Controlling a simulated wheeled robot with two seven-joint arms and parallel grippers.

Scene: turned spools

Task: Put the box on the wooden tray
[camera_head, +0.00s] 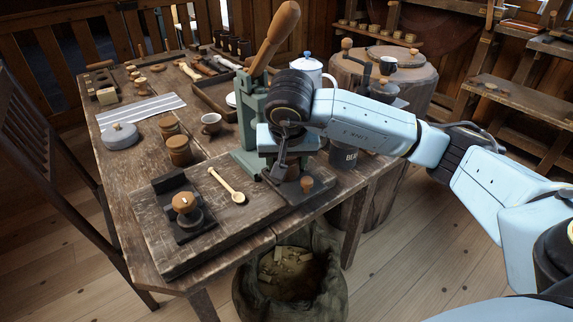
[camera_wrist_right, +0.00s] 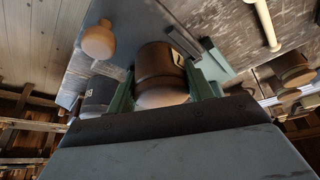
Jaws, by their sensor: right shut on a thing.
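My right gripper (camera_head: 284,163) is in front of the green lever press, low over the front part of the table. In the right wrist view the gripper (camera_wrist_right: 162,88) is shut on a dark brown round box (camera_wrist_right: 160,62) with a pale label and a lighter wooden lid. The fingers are on either side of it. In the head view my gripper and wrist largely hide this box. My left gripper is not in view.
The lever press (camera_head: 250,112) stands close beside my wrist. A wooden knob (camera_head: 307,183), a spoon (camera_head: 228,186) and a black stand (camera_head: 181,209) are near. Lidded jars (camera_head: 179,152), a cup (camera_head: 211,123) and a grey lidded dish (camera_head: 120,136) stand left. A sack (camera_head: 292,273) is below the front edge.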

